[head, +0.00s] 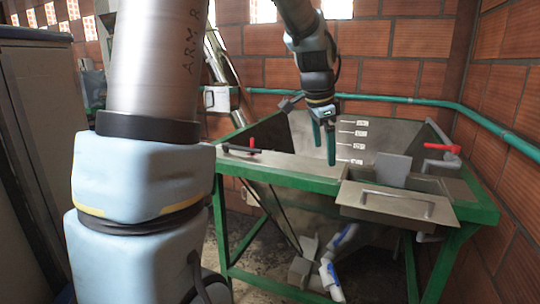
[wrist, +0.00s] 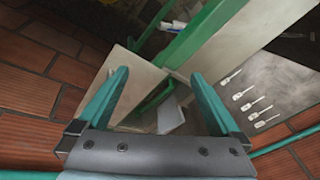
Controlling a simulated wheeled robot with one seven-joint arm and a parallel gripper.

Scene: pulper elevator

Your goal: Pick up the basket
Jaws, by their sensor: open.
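My gripper (head: 324,156) hangs over the steel hopper in the head view, teal fingers pointing down. In the wrist view my gripper (wrist: 160,74) is open, with nothing held between its fingers. No plainly woven or wire basket shows. A shallow metal box with a bar handle (head: 397,203) sits at the front right of the green frame and may be the basket; I cannot tell. My gripper is left of it, apart from it. A grey plate (head: 392,169) stands upright behind the box. A pale metal panel (wrist: 137,82) lies beyond the fingers in the wrist view.
The green frame (head: 462,212) rings the hopper (head: 375,138), whose back wall carries white labels. A red-handled valve (head: 443,148) is at right, and a black handle (head: 240,149) at left. A teal pipe and brick walls close off the back and right.

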